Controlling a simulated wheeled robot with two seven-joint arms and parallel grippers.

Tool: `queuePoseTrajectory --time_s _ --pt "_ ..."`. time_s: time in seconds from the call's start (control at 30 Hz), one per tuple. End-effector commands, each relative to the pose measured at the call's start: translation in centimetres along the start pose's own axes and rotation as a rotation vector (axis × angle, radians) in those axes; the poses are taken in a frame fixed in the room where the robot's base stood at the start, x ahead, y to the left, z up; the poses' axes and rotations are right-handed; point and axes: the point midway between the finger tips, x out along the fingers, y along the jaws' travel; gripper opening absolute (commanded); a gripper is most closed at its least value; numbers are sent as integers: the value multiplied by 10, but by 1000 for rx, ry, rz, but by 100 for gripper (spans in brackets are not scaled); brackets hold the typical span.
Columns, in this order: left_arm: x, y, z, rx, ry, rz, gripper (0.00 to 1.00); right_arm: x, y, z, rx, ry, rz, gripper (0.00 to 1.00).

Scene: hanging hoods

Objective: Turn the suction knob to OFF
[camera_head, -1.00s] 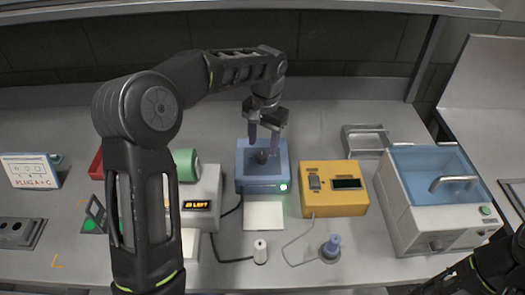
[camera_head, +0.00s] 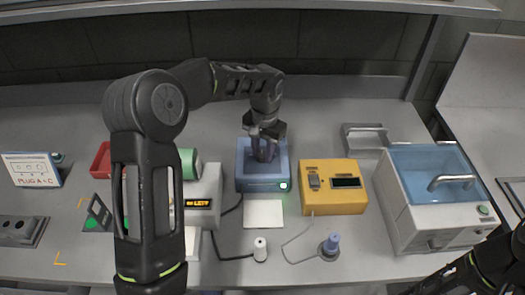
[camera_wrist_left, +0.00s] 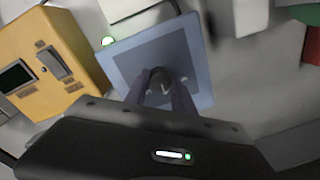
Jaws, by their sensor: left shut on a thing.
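A blue box (camera_head: 244,183) stands mid-bench with a lit green lamp (camera_head: 283,186) at its front right corner. A dark round knob (camera_wrist_left: 160,80) sits on its top face, with small pale marks beside it in the left wrist view. My left gripper (camera_head: 264,155) reaches down over the box from behind, its fingers on either side of the knob and shut on it. The fingers also show in the left wrist view (camera_wrist_left: 158,94). The knob is mostly hidden by them in the head view. Lettering on the box is too small to read.
A yellow box (camera_head: 333,203) with a switch and dark display stands right of the blue box. A white unit with a green roll (camera_head: 189,165) is on the left. A pale pad (camera_head: 263,213) lies in front. A blue-lidded bath (camera_head: 430,165) stands far right.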

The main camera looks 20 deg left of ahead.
Motion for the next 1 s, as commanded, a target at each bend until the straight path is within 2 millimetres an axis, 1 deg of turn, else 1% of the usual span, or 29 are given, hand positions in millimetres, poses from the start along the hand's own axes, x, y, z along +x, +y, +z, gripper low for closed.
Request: queuePoseTrajectory --time_s 0.03,0.27,0.67,0.87,1.0 --pt "0 0 0 0 0 0 19 0 0 0 0 0 0 51" --pt "0 0 0 0 0 0 0 0 0 0 0 0 0 51" --pt "0 0 0 -18 0 0 0 2 0 0 0 0 0 51" --pt "1 0 -1 -82 -3 -1 0 7 2 0 -1 2 -2 51" --pt "1 0 -1 -160 -6 -1 0 12 3 0 -2 3 -4 51"
